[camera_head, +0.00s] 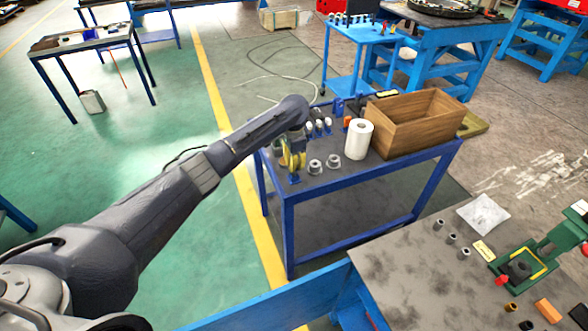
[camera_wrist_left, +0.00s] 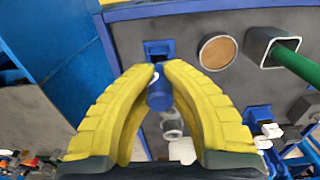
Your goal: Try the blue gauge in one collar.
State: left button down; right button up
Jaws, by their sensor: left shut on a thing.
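My left gripper (camera_head: 293,160) reaches over the blue-framed table. In the left wrist view its yellow fingers (camera_wrist_left: 159,72) are shut on the blue gauge (camera_wrist_left: 158,96), a short blue cylinder partly hidden between them. Two grey ring-shaped collars (camera_head: 315,167) and (camera_head: 333,162) stand side by side on the table, just right of the gripper. Pale round shapes, likely these collars, show beyond the fingers in the left wrist view (camera_wrist_left: 172,126). The gauge appears apart from both collars. A blue bracket (camera_wrist_left: 158,48) lies beyond the fingertips. My right gripper is not in view.
A white paper roll (camera_head: 358,140) and a wooden crate (camera_head: 414,124) stand right of the collars. Several white-tipped items (camera_head: 318,127) are behind them. A round brown disc (camera_wrist_left: 217,52) and a square cup with a green rod (camera_wrist_left: 268,48) are near. The table's front right is clear.

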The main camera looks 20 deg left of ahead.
pick_arm(q)
jog(key=shift+r, duration=2.15)
dwell(0.4)
